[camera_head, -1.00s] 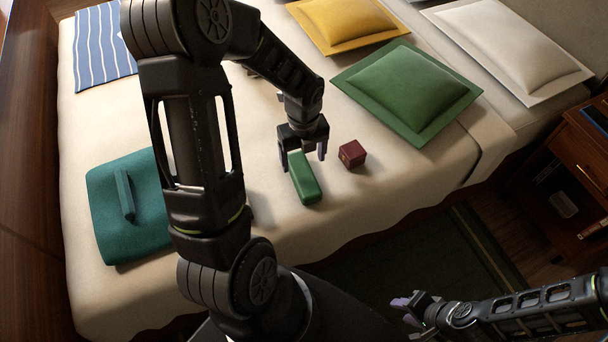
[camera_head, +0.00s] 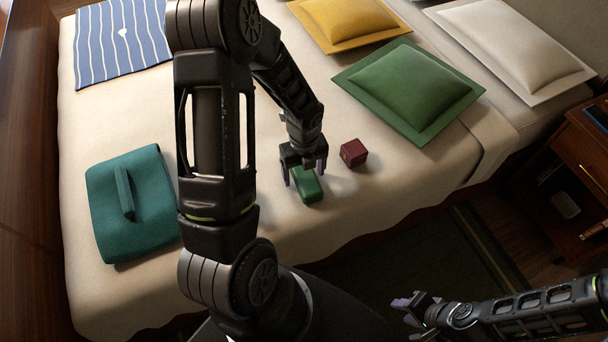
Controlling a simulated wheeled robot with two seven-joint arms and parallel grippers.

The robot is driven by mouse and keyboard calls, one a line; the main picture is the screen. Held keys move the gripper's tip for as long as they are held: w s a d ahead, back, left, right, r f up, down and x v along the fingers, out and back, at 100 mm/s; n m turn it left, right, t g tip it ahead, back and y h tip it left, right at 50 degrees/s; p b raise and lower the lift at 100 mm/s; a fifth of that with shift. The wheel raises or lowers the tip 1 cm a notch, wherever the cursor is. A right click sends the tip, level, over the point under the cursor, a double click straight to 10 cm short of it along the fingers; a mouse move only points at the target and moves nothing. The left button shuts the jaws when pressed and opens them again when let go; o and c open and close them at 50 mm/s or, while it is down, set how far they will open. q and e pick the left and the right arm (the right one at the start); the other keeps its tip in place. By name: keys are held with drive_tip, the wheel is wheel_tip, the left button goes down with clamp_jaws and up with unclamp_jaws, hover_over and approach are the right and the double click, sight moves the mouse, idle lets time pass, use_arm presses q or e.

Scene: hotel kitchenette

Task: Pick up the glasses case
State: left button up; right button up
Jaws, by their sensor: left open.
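The glasses case appears to be the long, rounded green case (camera_head: 308,189) lying on the bed near its front edge. My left gripper (camera_head: 305,183) is over it, pointing down, with its fingers apart. One finger shows at the left of the case and the other at its right, so they look astride it. The gripper hides the far part of the case, and I cannot tell whether the fingers touch it. My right gripper (camera_head: 405,311) is low at the right, away from the bed, with its fingers apart and nothing between them.
A small dark red box (camera_head: 353,153) sits close to the right of the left gripper. A teal folded item (camera_head: 150,215) lies at the left, a striped cloth (camera_head: 100,50) behind it. Green (camera_head: 415,90), yellow (camera_head: 350,20) and white (camera_head: 510,45) pillows lie behind. A nightstand (camera_head: 575,165) stands right.

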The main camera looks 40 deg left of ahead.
use_arm(q)
drive_tip(key=shift+c, duration=0.6)
drive_tip(key=c, duration=1.4)
drive_tip(key=shift+r, duration=0.1)
wheel_tip(320, 180, up, 10)
drive_tip(key=shift+p, duration=0.7)
